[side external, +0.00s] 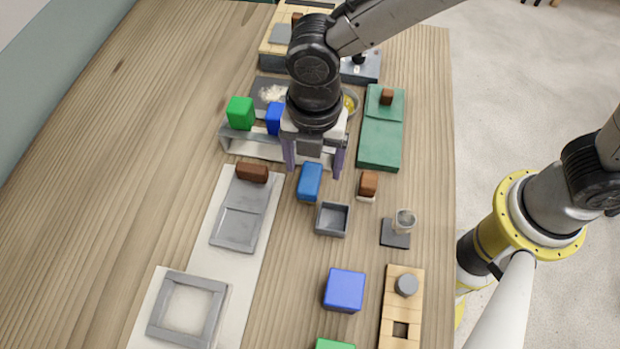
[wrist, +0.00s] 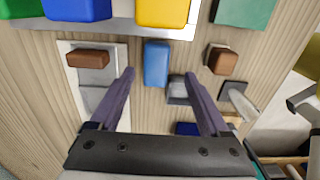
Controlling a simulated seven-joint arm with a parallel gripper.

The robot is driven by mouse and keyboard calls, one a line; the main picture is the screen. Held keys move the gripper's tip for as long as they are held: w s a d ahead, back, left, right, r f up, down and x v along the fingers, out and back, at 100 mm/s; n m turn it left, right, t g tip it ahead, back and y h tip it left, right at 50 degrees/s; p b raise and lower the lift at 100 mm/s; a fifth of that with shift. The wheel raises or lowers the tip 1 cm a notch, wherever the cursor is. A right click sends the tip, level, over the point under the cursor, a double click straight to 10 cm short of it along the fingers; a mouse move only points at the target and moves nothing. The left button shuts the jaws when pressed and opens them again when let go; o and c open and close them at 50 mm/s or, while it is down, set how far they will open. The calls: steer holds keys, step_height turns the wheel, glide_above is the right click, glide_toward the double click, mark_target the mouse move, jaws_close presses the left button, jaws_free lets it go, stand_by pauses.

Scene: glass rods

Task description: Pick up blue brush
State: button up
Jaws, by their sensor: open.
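The blue brush (side external: 310,182) appears as a small blue oblong block lying on the wooden table near the middle. In the wrist view the blue brush (wrist: 156,63) lies ahead between the lines of my two fingers, with its long side pointing away. My gripper (side external: 314,171) is open above and slightly behind the blue brush, fingers pointing down. In the wrist view my gripper (wrist: 160,76) has its purple fingers apart, one on each side of the brush, with nothing held. Whether the fingertips reach down to its height I cannot tell.
A grey open box (side external: 332,220) stands just in front of the brush. A brown-topped block (side external: 368,186) is to its right, and a grey tray with a brown handle (side external: 240,212) to its left. A rack (side external: 232,144) with coloured blocks stands behind. A blue cube (side external: 344,290) lies further forward.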

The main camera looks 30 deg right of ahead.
mark_target(310, 177)
steer(key=shift+w+a+f, duration=0.1)
steer(key=shift+f, duration=1.4)
steer(key=shift+w+a+f, duration=0.1)
steer(key=shift+f, duration=1.35)
jaws_close()
